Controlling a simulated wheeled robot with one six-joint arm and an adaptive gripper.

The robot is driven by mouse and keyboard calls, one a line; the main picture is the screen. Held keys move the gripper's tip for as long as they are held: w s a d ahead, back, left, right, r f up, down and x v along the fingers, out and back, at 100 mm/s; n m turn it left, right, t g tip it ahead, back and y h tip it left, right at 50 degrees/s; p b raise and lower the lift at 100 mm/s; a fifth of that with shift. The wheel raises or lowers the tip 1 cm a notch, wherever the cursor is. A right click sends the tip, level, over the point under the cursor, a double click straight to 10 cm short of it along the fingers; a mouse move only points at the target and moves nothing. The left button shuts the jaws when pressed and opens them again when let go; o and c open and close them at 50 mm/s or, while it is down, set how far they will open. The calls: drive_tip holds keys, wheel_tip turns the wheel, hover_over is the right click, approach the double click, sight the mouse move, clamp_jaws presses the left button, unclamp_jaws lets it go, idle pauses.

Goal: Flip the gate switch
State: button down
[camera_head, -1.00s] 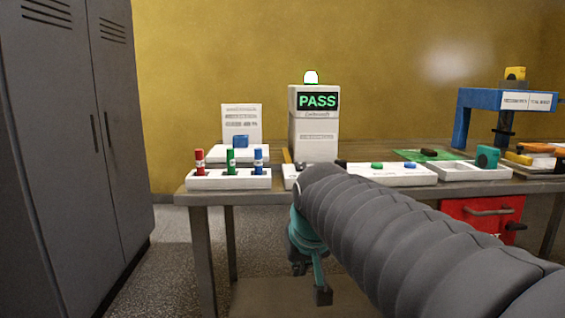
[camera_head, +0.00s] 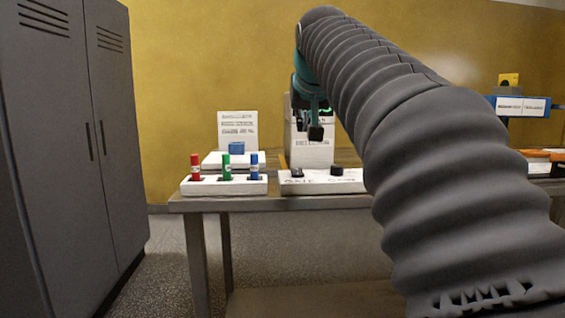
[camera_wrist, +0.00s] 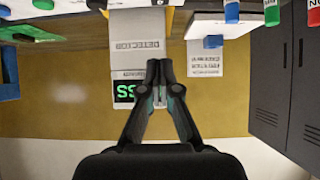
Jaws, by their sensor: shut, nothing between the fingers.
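A white switch panel (camera_head: 318,183) lies on the front edge of the table, with lettering on its face. It carries two small black switches, a left one (camera_head: 297,172) and a right one (camera_head: 337,170). The lettering is too small to read surely, so I cannot tell for certain which is the gate switch or how it is set. My gripper (camera_head: 315,132) hangs above the panel, apart from it, in front of the detector (camera_head: 312,157). In the wrist view its fingers (camera_wrist: 159,70) are together and empty, overlapping the detector.
A white rack (camera_head: 222,187) with red, green and blue markers stands left of the panel. Behind it is a sign (camera_head: 238,128) with a blue block (camera_head: 236,148). Grey lockers (camera_head: 70,140) stand at the left. My arm hides much of the table's right side.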

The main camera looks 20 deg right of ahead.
drive_tip(key=shift+f, duration=0.2)
hover_over(298, 172)
drive_tip(key=f, duration=0.6)
drive_tip(key=shift+s+f+b, duration=0.15)
drive_tip(key=shift+s+b, duration=0.1)
drive_tip(key=shift+b, duration=0.15)
drive_tip(key=shift+w+f+b, duration=0.15)
drive_tip(key=shift+f+b, duration=0.1)
drive_tip(key=shift+f, duration=0.7)
drive_tip(key=shift+w+f+b, duration=0.1)
drive_tip(key=shift+f+b, duration=0.1)
drive_tip(key=shift+f, duration=0.75)
